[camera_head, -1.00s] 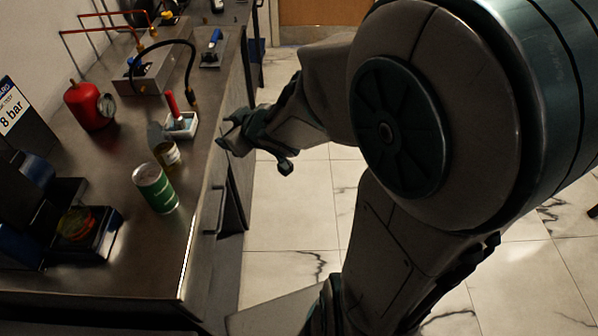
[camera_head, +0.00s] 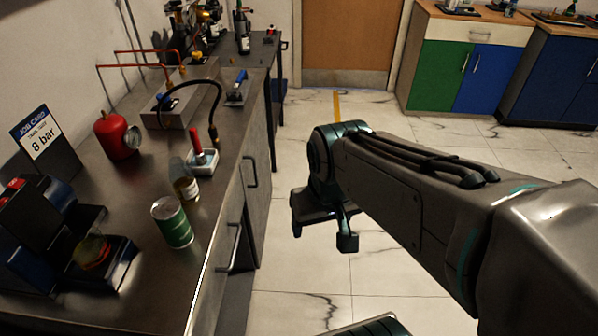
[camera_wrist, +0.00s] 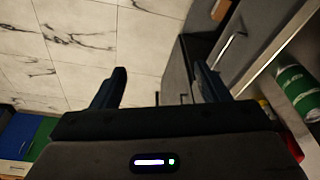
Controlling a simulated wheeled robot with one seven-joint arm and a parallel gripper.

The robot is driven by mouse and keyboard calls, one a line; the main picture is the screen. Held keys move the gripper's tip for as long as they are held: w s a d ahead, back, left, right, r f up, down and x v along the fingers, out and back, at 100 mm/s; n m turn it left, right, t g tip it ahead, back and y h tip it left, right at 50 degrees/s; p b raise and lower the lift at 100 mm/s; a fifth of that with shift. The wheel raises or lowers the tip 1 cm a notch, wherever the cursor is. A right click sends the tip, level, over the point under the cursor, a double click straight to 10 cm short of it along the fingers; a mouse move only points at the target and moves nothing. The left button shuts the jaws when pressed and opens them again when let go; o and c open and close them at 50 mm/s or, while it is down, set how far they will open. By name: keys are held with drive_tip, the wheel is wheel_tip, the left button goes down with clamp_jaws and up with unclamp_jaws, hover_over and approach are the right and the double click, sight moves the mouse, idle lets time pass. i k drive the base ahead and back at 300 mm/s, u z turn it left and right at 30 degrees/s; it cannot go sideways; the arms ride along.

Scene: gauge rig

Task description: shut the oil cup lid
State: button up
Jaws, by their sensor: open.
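The oil cup appears to be the small glass cup with amber contents (camera_head: 187,189) on the steel bench, just behind the green can. A grey flap, seemingly its lid, stands raised at its back left; its exact angle is hard to tell. My gripper (camera_head: 322,232) is open and empty over the floor, to the right of the bench's front edge and apart from the cup. In the wrist view my gripper's two fingers (camera_wrist: 159,75) are spread with floor tiles between them. I cannot make out the cup clearly there.
The green can (camera_head: 172,222) stands near the bench edge and shows in the wrist view (camera_wrist: 298,88). A red-handled tool in a white tray (camera_head: 202,160), a red tank with gauge (camera_head: 117,136) and a job card (camera_head: 44,138) are on the bench. Drawer handles (camera_head: 235,248) protrude. Floor is clear.

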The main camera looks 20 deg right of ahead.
sight(27, 215)
drive_tip(key=u, duration=2.75)
drive_tip(key=k, duration=0.8)
drive_tip(key=z, duration=0.75)
drive_tip(key=i, duration=0.95)
